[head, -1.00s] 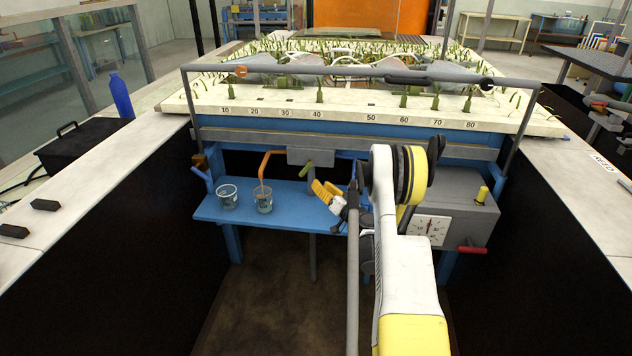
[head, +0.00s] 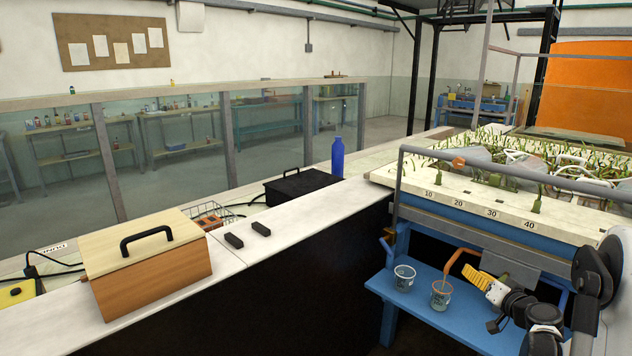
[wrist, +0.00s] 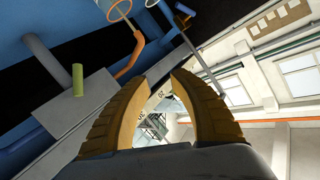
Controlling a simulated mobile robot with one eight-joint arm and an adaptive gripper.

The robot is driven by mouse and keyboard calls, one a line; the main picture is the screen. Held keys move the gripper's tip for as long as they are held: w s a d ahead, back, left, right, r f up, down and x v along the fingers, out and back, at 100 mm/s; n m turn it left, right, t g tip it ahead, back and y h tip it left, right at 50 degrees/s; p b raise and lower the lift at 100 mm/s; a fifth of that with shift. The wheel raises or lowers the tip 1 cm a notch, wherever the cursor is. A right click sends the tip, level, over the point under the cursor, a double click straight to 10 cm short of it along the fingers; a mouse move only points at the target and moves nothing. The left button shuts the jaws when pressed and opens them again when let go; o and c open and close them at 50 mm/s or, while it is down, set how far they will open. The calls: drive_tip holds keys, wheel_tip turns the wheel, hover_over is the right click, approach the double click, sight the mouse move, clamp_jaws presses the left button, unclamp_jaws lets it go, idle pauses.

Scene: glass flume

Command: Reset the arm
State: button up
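My gripper (head: 478,279) has yellow fingers and is at the lower right of the head view, just right of two glass beakers. In the wrist view its fingers (wrist: 160,80) stand apart with nothing between them, so it is open and empty. My arm runs off the right edge of the head view, so most of it is hidden. The left beaker (head: 404,278) and the right beaker (head: 441,295) stand upright on a blue shelf (head: 408,302). An orange bent pipe (head: 455,262) comes down at the right beaker.
The planted flume bed (head: 470,205), with numbers along its front edge, is above the shelf. A grey rail (head: 520,172) crosses before it. A wooden box (head: 147,262), black box (head: 300,186) and blue bottle (head: 337,158) stand on the white ledge at left.

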drive_tip(key=s+a+r+n+g+y, duration=0.15)
drive_tip(key=s+a+r, duration=0.25)
drive_tip(key=a, duration=0.4)
drive_tip(key=s+a+r+n+g, duration=0.1)
drive_tip(key=s+a+r+g, duration=0.2)
drive_tip(key=a, duration=0.6)
drive_tip(key=s+a+r+n+g+y, duration=0.1)
drive_tip(key=s+a+r, duration=0.35)
drive_tip(key=a, duration=0.35)
drive_tip(key=s+a+f+n+g+h, duration=0.1)
drive_tip(key=s+a, duration=0.2)
drive_tip(key=s, duration=0.8)
drive_tip(key=s+a+f+g+h, duration=0.2)
drive_tip(key=s+a, duration=0.1)
drive_tip(key=s, duration=0.9)
drive_tip(key=shift+s+a+f+n, duration=0.2)
drive_tip(key=shift+a+n, duration=0.05)
drive_tip(key=shift+n, duration=0.1)
idle(2.8)
